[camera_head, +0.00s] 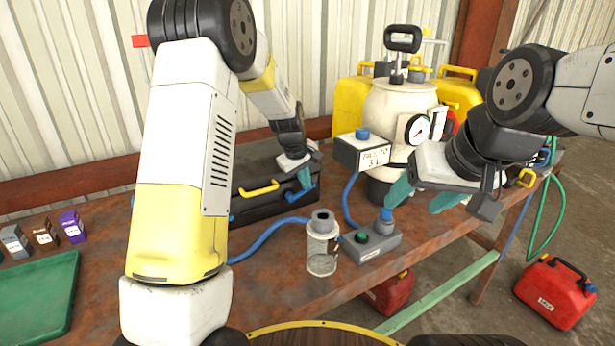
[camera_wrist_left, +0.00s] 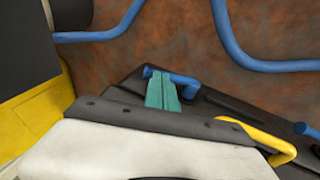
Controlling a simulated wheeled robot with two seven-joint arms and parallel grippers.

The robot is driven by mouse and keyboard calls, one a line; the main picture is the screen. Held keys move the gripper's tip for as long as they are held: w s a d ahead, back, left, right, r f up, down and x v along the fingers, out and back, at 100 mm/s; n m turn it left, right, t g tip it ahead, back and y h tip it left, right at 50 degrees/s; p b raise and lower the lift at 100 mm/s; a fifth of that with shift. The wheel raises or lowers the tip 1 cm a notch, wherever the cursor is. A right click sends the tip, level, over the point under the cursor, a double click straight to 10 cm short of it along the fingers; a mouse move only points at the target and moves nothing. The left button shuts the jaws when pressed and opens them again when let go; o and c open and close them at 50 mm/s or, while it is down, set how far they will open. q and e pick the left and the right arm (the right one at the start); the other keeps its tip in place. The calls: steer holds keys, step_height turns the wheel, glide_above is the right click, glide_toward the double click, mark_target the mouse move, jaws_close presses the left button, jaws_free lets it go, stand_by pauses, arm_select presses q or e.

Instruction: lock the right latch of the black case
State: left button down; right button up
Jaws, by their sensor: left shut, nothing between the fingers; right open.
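The black case (camera_head: 262,160) stands on the rusty bench behind my left arm, with a yellow handle (camera_head: 258,189) on its front. The handle also shows in the left wrist view (camera_wrist_left: 268,139). The right latch (camera_head: 301,193) is blue, and it lies at the fingertips in the left wrist view (camera_wrist_left: 182,79). My left gripper (camera_head: 305,178) is shut and empty, its teal fingers (camera_wrist_left: 161,92) at this latch. Whether they touch it, and whether it is locked, I cannot tell. Another blue latch (camera_wrist_left: 304,129) is partly visible. My right gripper (camera_head: 424,198) is open and empty.
A white sprayer tank (camera_head: 395,110) with a gauge stands right of the case. A glass jar (camera_head: 322,245) and a grey button box (camera_head: 370,245) stand in front. A blue hose (camera_head: 265,240) crosses the bench. A green tray (camera_head: 40,300) lies at left.

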arm_select(q)
steer(key=shift+w+d+f+g+y, duration=0.25)
steer(key=shift+d+f+g+y, duration=0.1)
steer(key=shift+f+y, duration=0.15)
steer(key=shift+w+d+f+g+y, duration=0.25)
steer(key=shift+f+g+y, duration=0.1)
steer(key=shift+y, duration=0.15)
steer(key=shift+d+f, duration=0.1)
steer(key=shift+f, duration=0.05)
